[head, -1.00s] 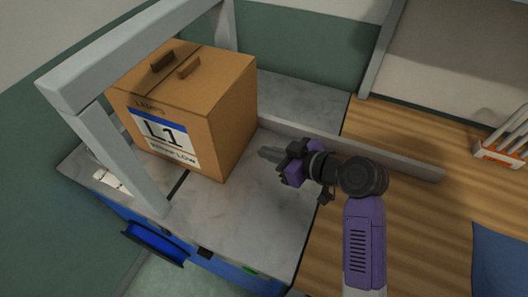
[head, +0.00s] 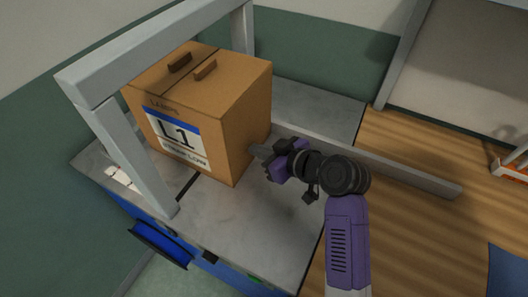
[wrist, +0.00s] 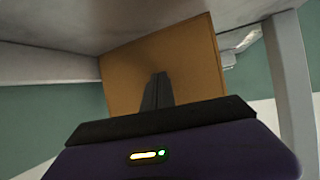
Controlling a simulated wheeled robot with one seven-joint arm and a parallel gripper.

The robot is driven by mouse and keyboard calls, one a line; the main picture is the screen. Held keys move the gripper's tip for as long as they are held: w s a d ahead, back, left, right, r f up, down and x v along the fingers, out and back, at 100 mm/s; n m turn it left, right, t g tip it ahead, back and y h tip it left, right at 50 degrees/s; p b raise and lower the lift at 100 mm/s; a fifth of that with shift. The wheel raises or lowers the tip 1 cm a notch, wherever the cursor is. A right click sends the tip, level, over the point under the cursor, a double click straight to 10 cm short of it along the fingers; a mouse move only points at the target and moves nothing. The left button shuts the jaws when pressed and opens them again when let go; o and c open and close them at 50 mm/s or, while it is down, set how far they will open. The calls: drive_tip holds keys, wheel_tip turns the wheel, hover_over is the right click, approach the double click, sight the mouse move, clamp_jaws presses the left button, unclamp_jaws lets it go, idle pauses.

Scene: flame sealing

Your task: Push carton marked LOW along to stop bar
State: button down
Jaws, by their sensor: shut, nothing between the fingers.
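The brown carton (head: 245,125) stands upright on the grey worktop (head: 245,215). Its white label (head: 178,138) has a blue band, a large "L1" and a lower line that seems to end in "Low"; "LAMPS" is printed above. My gripper (head: 257,150) is shut and empty, its fingertips at the carton's right side. In the wrist view the closed fingers (wrist: 157,92) point at the brown carton face (wrist: 195,75); I cannot tell if they touch it. A long grey bar (head: 400,176) runs from behind the carton to the right; I cannot tell if it is the stop bar.
A grey frame (head: 150,50) spans above the carton, with a post (head: 135,155) in front of its left part. A dark line (head: 187,186) crosses the worktop by the carton. The worktop front is clear. Blue parts (head: 160,243) lie along the front edge.

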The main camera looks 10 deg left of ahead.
sight(247, 146)
drive_tip(key=shift+w+a+b, duration=0.2)
drive_tip(key=shift+w+a, duration=0.1)
drive_tip(key=shift+a, duration=0.5)
drive_tip(key=shift+w+a+b, duration=0.15)
drive_tip(key=shift+w+a, duration=0.1)
drive_tip(key=shift+a, duration=0.55)
drive_tip(key=shift+s+d+p, duration=0.2)
drive_tip(key=shift+s+d, duration=0.15)
drive_tip(key=shift+d, duration=0.65)
drive_tip(key=shift+s+d+p, duration=0.15)
drive_tip(key=shift+s+d, duration=0.2)
drive_tip(key=shift+d, duration=0.6)
drive_tip(key=shift+s+d+p, duration=0.2)
drive_tip(key=shift+s+d, duration=0.15)
drive_tip(key=shift+d, duration=0.65)
drive_tip(key=w+d+r+m+t+h, duration=0.2)
drive_tip(key=w+d+r+m+t, duration=0.1)
drive_tip(key=d+r+m+t, duration=0.25)
drive_tip(key=s+d+f+m+t+h, duration=0.2)
drive_tip(key=s+d+f+t+h, duration=0.15)
drive_tip(key=s+d, duration=0.7)
drive_tip(key=s+d+m+h, duration=0.1)
drive_tip(key=s+d, duration=0.3)
drive_tip(key=s, duration=1.2)
drive_tip(key=s+d+m+g+h, duration=0.1)
drive_tip(key=s+d+m+h, duration=0.1)
drive_tip(key=s, duration=1.4)
drive_tip(key=shift+s+d+g+h, duration=0.25)
drive_tip(key=shift+d+g+h, duration=0.05)
drive_tip(key=shift+d+h, duration=0.6)
